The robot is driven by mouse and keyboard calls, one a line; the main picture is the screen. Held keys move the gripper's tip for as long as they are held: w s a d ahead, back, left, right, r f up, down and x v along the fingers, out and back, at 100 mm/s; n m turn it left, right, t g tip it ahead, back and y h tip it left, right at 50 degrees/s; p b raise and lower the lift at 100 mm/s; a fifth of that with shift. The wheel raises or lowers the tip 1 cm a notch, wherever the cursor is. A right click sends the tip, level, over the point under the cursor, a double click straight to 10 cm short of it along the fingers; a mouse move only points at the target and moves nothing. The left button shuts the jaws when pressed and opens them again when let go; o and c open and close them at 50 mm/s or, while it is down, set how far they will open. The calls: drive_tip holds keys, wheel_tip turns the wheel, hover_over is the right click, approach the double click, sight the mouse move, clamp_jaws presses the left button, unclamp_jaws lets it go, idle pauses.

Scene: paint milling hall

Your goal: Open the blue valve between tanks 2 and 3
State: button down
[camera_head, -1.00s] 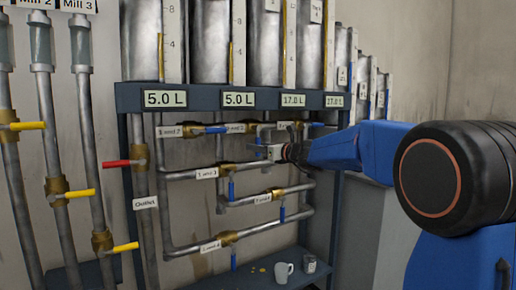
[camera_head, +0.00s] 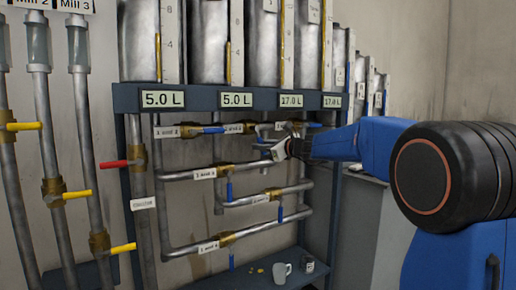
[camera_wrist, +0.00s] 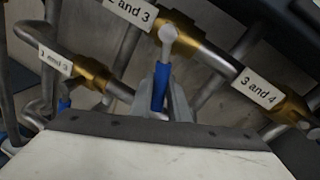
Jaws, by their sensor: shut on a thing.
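The "2 and 3" label (camera_wrist: 130,12) sits on the upper pipe, beside a brass valve (camera_wrist: 178,28) in the wrist view. That valve's blue handle (camera_wrist: 160,86) sticks out from a grey pivot, across the pipe's line. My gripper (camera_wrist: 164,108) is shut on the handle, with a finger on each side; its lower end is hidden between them. In the head view, my gripper (camera_head: 279,150) is just below the upper pipe, right of the "2 and 3" label (camera_head: 233,128), and looks tilted. The handle is mostly hidden there.
The "3 and 4" label (camera_wrist: 258,86) and its valve are close on the right, the "1 and 3" valve (camera_wrist: 92,73) on the left. Below are lower pipes with blue handles. A red handle (camera_head: 115,163) and yellow handles are left. A mug (camera_head: 282,272) stands on the shelf.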

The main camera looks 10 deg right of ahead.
drive_tip(key=shift+w+d+r+n+h, duration=0.25)
drive_tip(key=shift+d+r+n+h, duration=0.65)
drive_tip(key=shift+n, duration=1.05)
drive_tip(key=shift+w+d+r+n+h, duration=0.2)
drive_tip(key=shift+d+r+n, duration=0.35)
drive_tip(key=shift+r+n, duration=1.1)
drive_tip(key=shift+w+d+r+n+h, duration=0.25)
drive_tip(key=shift+d+r+n+h, duration=0.4)
drive_tip(key=shift+n, duration=1.65)
drive_tip(key=shift+d+r, duration=0.1)
drive_tip(key=shift+r, duration=0.05)
drive_tip(key=c, duration=1.7)
unclamp_jaws()
drive_tip(key=shift+o, duration=0.2)
drive_tip(key=shift+s, duration=0.1)
drive_tip(key=v, duration=1.7)
drive_tip(key=shift+d, duration=0.25)
